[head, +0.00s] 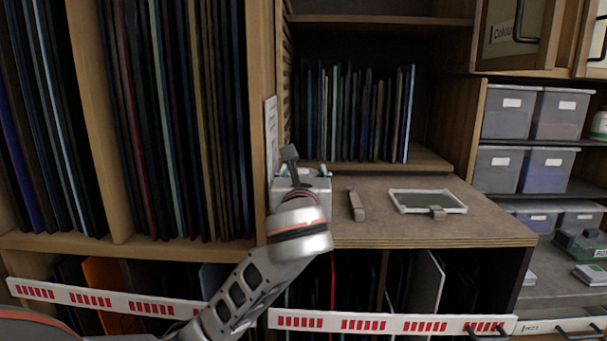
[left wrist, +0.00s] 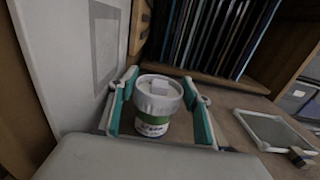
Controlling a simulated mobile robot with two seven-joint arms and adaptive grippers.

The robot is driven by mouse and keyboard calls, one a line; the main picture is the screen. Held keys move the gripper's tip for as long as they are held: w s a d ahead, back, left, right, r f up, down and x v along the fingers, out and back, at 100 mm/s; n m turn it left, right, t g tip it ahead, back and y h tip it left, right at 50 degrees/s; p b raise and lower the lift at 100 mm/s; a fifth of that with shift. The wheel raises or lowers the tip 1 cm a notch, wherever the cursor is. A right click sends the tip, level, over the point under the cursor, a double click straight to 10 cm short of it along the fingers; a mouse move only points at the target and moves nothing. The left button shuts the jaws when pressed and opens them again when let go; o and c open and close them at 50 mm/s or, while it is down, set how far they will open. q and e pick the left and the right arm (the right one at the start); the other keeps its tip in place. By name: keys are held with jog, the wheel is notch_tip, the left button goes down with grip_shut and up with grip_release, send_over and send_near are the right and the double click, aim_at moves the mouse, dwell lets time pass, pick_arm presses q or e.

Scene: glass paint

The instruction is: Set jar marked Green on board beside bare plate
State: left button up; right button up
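In the head view my left gripper (head: 302,172) is over the left end of the brown board (head: 385,228) and hides the jar. The bare plate (head: 425,200), a pale-framed pane, lies flat on the board to the right. My right gripper is out of view.
A small brown block-like tool (head: 356,204) lies between my left gripper and the plate. A small block (head: 437,213) sits at the plate's front edge. Upright glass sheets (head: 360,115) stand behind. A pale panel (left wrist: 75,60) rises close to my left gripper's left side.

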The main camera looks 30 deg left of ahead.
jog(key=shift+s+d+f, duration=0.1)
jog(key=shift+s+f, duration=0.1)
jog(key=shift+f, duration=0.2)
pick_arm(q)
jog(key=shift+r, duration=0.1)
jog(key=v, duration=1)
jog(key=shift+w, duration=0.1)
jog(key=b+v, duration=0.1)
jog(key=b, duration=0.6)
jog(key=shift+s+d+b, duration=0.1)
jog(key=shift+s+b, duration=0.25)
jog(key=shift+b, duration=0.05)
jog(key=shift+s+d+b, duration=0.15)
jog(key=shift+b, duration=0.5)
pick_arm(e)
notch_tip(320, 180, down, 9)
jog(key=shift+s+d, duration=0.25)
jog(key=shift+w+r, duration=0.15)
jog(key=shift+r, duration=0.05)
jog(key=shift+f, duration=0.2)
